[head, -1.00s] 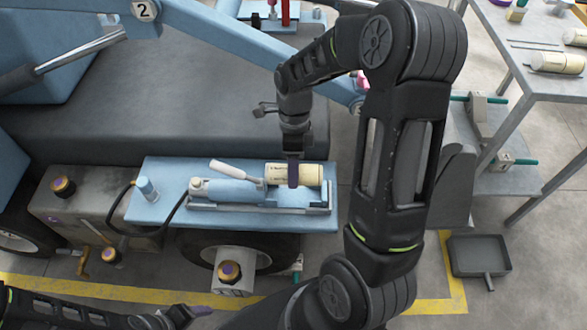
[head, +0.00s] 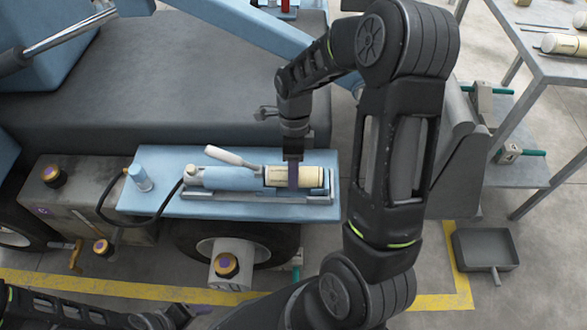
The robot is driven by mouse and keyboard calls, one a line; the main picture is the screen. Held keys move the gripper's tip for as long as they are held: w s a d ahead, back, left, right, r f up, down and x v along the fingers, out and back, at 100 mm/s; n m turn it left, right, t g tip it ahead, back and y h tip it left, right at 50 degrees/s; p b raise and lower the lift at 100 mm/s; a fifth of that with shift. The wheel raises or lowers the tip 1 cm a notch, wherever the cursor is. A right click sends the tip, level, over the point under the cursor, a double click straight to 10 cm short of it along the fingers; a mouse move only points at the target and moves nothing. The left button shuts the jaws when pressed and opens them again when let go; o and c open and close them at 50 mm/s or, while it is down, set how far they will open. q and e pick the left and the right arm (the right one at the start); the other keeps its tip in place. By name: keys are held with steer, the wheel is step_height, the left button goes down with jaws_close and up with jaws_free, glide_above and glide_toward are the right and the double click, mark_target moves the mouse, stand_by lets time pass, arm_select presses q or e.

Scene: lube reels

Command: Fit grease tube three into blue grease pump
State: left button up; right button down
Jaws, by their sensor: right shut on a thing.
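The blue grease pump (head: 228,178) lies along a rail on a light blue shelf, with its white lever (head: 228,156) raised. A cream grease tube with dark print (head: 314,178) lies in line with the pump. Its left end meets the pump's right end at a dark ring; how far it is seated cannot be told. I cannot read which number the tube bears. My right gripper (head: 293,177) comes down from above and is shut across the tube's middle. My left gripper (head: 188,313) is low at the bottom left, away from the pump; its jaws are unclear.
The light blue shelf (head: 155,205) also holds a small blue cylinder (head: 139,177), and a black hose (head: 103,208) runs to the pump. A grey table (head: 545,70) with more cream tubes (head: 563,43) stands at right. A grey tray (head: 485,248) lies on the floor.

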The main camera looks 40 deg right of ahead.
steer(key=shift+f, duration=0.65)
steer(key=c, duration=0.7)
jaws_free()
steer(key=shift+o, duration=0.2)
steer(key=p+v, duration=0.1)
steer(key=v, duration=0.7)
steer(key=shift+a, duration=0.1)
steer(key=shift+f, duration=0.1)
